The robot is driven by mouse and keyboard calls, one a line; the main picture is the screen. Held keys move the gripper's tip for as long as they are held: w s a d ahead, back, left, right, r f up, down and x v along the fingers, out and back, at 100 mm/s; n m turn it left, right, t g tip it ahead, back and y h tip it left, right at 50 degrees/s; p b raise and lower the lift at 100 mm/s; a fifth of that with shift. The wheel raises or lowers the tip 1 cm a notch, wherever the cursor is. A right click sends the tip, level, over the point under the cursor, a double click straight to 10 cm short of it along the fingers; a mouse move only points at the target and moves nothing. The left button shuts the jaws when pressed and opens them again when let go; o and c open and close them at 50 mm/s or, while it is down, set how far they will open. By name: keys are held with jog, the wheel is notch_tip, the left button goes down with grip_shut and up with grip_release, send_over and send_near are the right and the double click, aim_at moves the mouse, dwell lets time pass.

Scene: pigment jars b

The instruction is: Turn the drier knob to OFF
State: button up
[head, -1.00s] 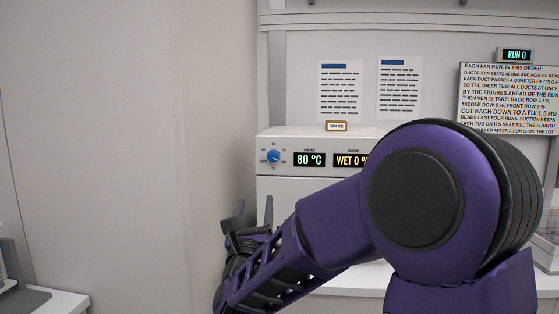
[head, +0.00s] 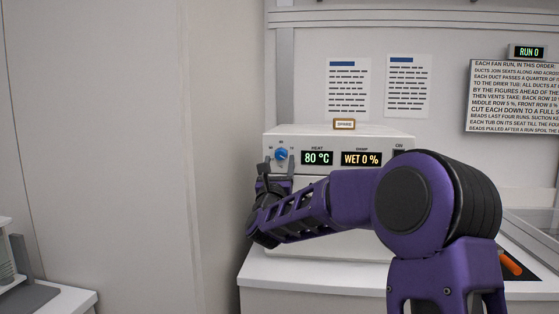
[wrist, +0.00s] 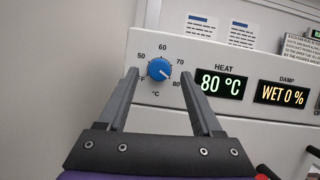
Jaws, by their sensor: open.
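The blue drier knob (wrist: 159,69) is on the white drier's front panel, left of the HEAT display reading 80 °C; it also shows in the head view (head: 281,154). Its white mark points lower right, toward the 80. The scale shows 50, 60, 70 and 80; a label at lower left is partly covered by my left finger, with an F visible. My gripper (wrist: 159,76) is open, its fingers either side of the knob in the wrist view. I cannot tell whether they touch it. The drier (head: 400,139) stands on a white counter.
A DAMP display (head: 361,159) reads WET 0 %. A small tag (head: 344,124) sits on the drier's top. A wall (head: 215,150) stands close on the left. Notices (head: 348,88) and a sign (head: 510,95) hang behind. An orange object (head: 510,263) lies at right on the counter.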

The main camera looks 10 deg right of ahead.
jog(key=shift+x, duration=1)
grip_shut()
